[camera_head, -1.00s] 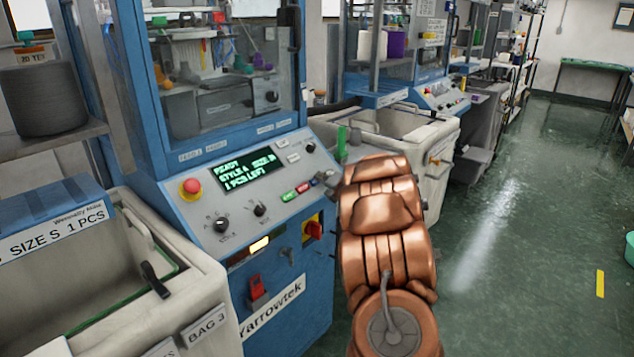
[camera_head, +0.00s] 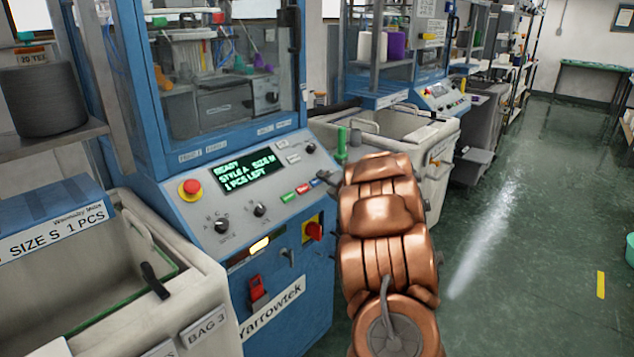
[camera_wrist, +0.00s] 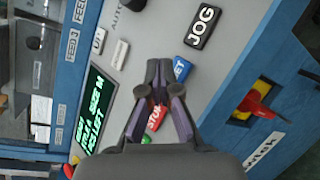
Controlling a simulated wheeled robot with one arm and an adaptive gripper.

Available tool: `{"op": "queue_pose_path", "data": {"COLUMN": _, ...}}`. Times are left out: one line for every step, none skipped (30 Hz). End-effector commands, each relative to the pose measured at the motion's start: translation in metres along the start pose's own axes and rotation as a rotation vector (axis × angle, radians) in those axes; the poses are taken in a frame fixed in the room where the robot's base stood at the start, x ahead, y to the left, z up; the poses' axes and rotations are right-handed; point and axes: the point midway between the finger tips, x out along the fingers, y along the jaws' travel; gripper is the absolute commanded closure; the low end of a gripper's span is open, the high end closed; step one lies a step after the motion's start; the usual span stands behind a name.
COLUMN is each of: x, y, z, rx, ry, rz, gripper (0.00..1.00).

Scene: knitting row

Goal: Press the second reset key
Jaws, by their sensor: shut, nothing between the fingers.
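The near blue knitting machine has a sloped grey panel with a lit green display (camera_head: 246,173). Below the display, a green key (camera_head: 288,197), a red key (camera_head: 303,188) and a blue key (camera_head: 315,183) stand in a row. In the wrist view the red STOP key (camera_wrist: 155,116) shows between my fingers, and the blue key (camera_wrist: 182,68), its label partly covered, lies just right of the fingertips. Contact cannot be told.
A black JOG key (camera_wrist: 203,26) lies up and right of the tips. A red emergency knob (camera_head: 190,189) and a red-yellow switch (camera_head: 313,230) are on the same machine. A second machine panel (camera_head: 445,96) stands farther back.

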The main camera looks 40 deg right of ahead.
Motion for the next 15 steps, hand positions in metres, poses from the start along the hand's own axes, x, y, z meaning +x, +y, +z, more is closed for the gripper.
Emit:
{"op": "queue_pose_path", "data": {"x": -0.0002, "y": 0.0000, "z": 0.0000, "rx": 0.000, "ry": 0.000, "rz": 0.000, "gripper": 1.00}}
{"op": "queue_pose_path", "data": {"x": -0.0002, "y": -0.0002, "z": 0.0000, "rx": 0.000, "ry": 0.000, "rz": 0.000, "gripper": 1.00}}
{"op": "queue_pose_path", "data": {"x": -0.0001, "y": -0.0002, "z": 0.0000, "rx": 0.000, "ry": 0.000, "rz": 0.000, "gripper": 1.00}}
{"op": "queue_pose_path", "data": {"x": -0.0001, "y": -0.0003, "z": 0.0000, "rx": 0.000, "ry": 0.000, "rz": 0.000, "gripper": 1.00}}
{"op": "queue_pose_path", "data": {"x": -0.0001, "y": -0.0003, "z": -0.0001, "rx": 0.001, "ry": 0.000, "rz": 0.000, "gripper": 1.00}}
{"op": "queue_pose_path", "data": {"x": -0.0001, "y": -0.0003, "z": -0.0001, "rx": 0.001, "ry": 0.000, "rz": 0.000, "gripper": 1.00}}
{"op": "queue_pose_path", "data": {"x": -0.0001, "y": -0.0004, "z": -0.0001, "rx": 0.001, "ry": 0.000, "rz": 0.000, "gripper": 1.00}}
{"op": "queue_pose_path", "data": {"x": -0.0003, "y": -0.0003, "z": 0.0001, "rx": 0.001, "ry": 0.000, "rz": 0.000, "gripper": 1.00}}
{"op": "queue_pose_path", "data": {"x": -0.0007, "y": 0.0001, "z": 0.0005, "rx": 0.001, "ry": 0.000, "rz": 0.000, "gripper": 1.00}}
{"op": "queue_pose_path", "data": {"x": -0.0012, "y": 0.0006, "z": 0.0010, "rx": 0.000, "ry": 0.000, "rz": 0.000, "gripper": 1.00}}
{"op": "queue_pose_path", "data": {"x": -0.0019, "y": 0.0013, "z": 0.0017, "rx": 0.000, "ry": 0.000, "rz": 0.000, "gripper": 1.00}}
{"op": "queue_pose_path", "data": {"x": -0.0033, "y": 0.0026, "z": 0.0029, "rx": 0.000, "ry": -0.001, "rz": 0.000, "gripper": 1.00}}
{"op": "queue_pose_path", "data": {"x": -0.0045, "y": 0.0036, "z": 0.0039, "rx": -0.001, "ry": -0.001, "rz": 0.000, "gripper": 1.00}}
{"op": "queue_pose_path", "data": {"x": -0.0059, "y": 0.0049, "z": 0.0051, "rx": -0.001, "ry": -0.001, "rz": 0.000, "gripper": 1.00}}
{"op": "queue_pose_path", "data": {"x": -0.0081, "y": 0.0065, "z": 0.0068, "rx": -0.002, "ry": -0.001, "rz": 0.000, "gripper": 1.00}}
